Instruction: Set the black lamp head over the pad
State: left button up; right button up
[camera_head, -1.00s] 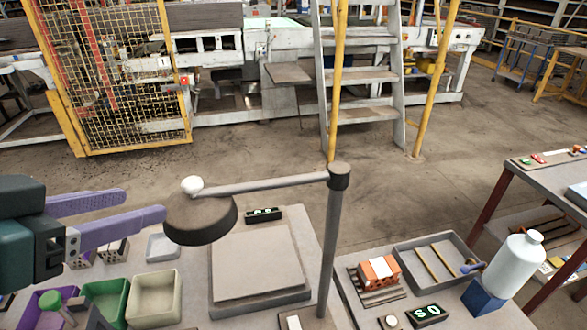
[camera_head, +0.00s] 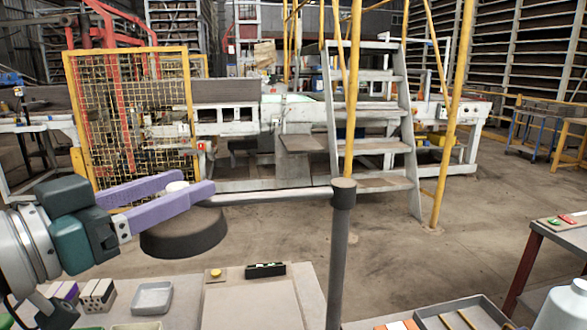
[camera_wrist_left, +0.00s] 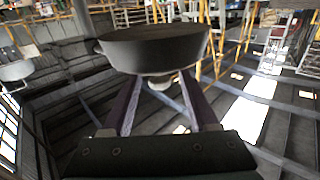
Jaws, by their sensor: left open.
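The black lamp head (camera_head: 185,236) is a dark round shade with a pale knob (camera_head: 177,186) on top, hanging from a grey arm (camera_head: 275,195) on a post (camera_head: 338,260). It stands to the left of the flat pale pad (camera_head: 255,305), whose near part is cut off by the frame. My left gripper (camera_head: 197,183) is open, its purple fingers on either side of the knob, above the shade. In the left wrist view the shade (camera_wrist_left: 155,50) lies across the fingers and the knob (camera_wrist_left: 160,83) sits between them. Whether they touch it, I cannot tell. My right gripper is not in view.
A small black display (camera_head: 265,270) sits at the pad's far edge. A grey tray (camera_head: 152,298) and small holed blocks (camera_head: 98,294) lie at the left. Another tray (camera_head: 460,314) and a white bottle (camera_head: 565,308) are at the lower right. The space above the pad is clear.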

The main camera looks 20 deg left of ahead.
pick_arm(q)
jog(key=shift+x, duration=1.75)
grip_shut()
